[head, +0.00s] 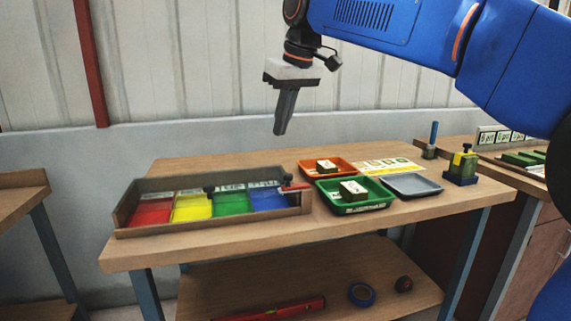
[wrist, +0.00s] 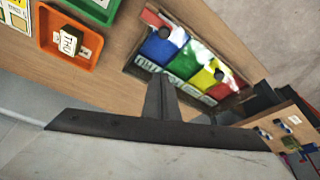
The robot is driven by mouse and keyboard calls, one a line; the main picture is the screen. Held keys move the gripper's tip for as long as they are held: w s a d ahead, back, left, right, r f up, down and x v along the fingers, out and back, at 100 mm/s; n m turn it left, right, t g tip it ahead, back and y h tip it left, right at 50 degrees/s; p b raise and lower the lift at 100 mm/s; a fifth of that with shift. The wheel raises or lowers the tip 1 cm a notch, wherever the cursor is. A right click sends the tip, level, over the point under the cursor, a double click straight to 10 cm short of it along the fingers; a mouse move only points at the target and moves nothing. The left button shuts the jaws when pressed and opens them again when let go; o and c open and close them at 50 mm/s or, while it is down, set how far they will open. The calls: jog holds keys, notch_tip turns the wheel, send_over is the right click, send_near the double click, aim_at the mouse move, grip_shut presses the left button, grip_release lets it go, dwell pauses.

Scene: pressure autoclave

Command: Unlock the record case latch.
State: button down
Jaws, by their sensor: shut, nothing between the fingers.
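The likely record case is a shallow brown box (head: 125,215) on the left of the workbench, with red, yellow, green and blue sections inside. It also shows in the wrist view (wrist: 137,68), rotated. A small red piece with a dark knob (head: 293,187) sits at its right end in the head view and may be the latch; its locked or unlocked state is too small to tell. My gripper (head: 279,131) is shut and empty, pointing down in the air above and behind the case's right end. Its fingers also show in the wrist view (wrist: 161,82).
Right of the case stand an orange tray (head: 308,174) and a green tray (head: 330,205), each with a labelled block, and a grey tray (head: 412,185). A green and yellow block fixture (head: 461,168) stands at the bench's right. Bare wood lies along the front edge.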

jog(key=shift+f, duration=0.15)
jog(key=x, duration=0.9)
jog(key=shift+s+d+f, duration=0.5)
jog(key=shift+s+d, duration=0.3)
jog(key=shift+s, duration=0.05)
jog(key=shift+s+d+f, duration=0.2)
jog(key=shift+s+d, duration=0.3)
